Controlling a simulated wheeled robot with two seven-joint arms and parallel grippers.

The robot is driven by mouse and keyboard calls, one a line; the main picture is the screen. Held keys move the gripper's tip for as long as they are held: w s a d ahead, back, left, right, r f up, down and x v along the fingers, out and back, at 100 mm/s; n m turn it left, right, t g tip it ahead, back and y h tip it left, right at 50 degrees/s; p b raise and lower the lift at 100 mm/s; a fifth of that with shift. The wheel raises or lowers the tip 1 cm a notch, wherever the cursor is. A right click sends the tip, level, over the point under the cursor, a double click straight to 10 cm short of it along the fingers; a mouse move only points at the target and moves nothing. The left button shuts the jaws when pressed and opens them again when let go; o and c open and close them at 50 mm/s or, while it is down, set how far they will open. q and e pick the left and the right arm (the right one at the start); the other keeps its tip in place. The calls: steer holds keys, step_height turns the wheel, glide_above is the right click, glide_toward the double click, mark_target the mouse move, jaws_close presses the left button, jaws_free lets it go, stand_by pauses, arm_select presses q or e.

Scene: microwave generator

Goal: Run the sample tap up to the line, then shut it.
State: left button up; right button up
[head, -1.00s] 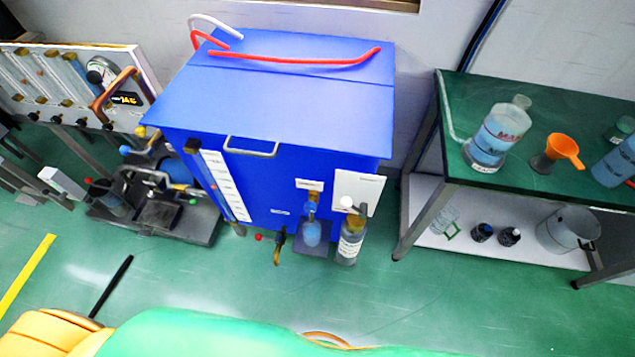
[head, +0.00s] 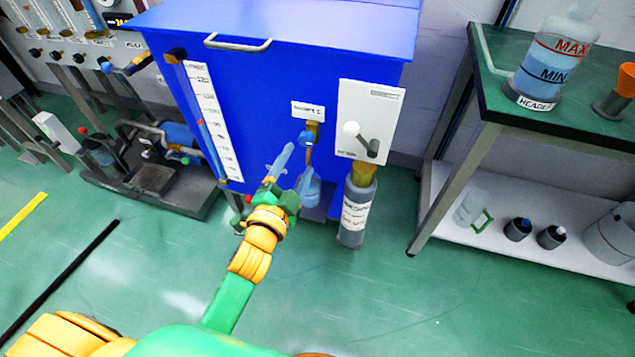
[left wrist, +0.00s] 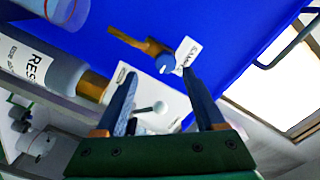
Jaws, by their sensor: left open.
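The sample tap is on the front of the blue cabinet, under a SAMPLE label. Its brass body carries a round blue knob (head: 306,138); the knob also shows in the left wrist view (left wrist: 166,64). A small bluish beaker (head: 311,193) stands below the tap, partly behind my gripper; its line cannot be made out. It is cut off at the top left of the wrist view (left wrist: 68,14). My left gripper (head: 297,160) is open and empty, just in front of and below the knob. In the wrist view the knob appears just beyond the gap between its fingertips (left wrist: 160,76). My right gripper is out of view.
The blue cabinet (head: 270,90) has a scale strip at its left. A white panel with a lever (head: 368,120) is right of the tap, above a labelled grey bottle (head: 354,218). A green-topped bench (head: 545,115) stands at the right. The floor in front is mostly clear.

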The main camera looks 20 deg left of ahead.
mark_target(305, 142)
arm_select(q)
steer(key=w, duration=0.7)
steer(key=shift+w+r, duration=0.15)
steer(key=shift+r, duration=0.2)
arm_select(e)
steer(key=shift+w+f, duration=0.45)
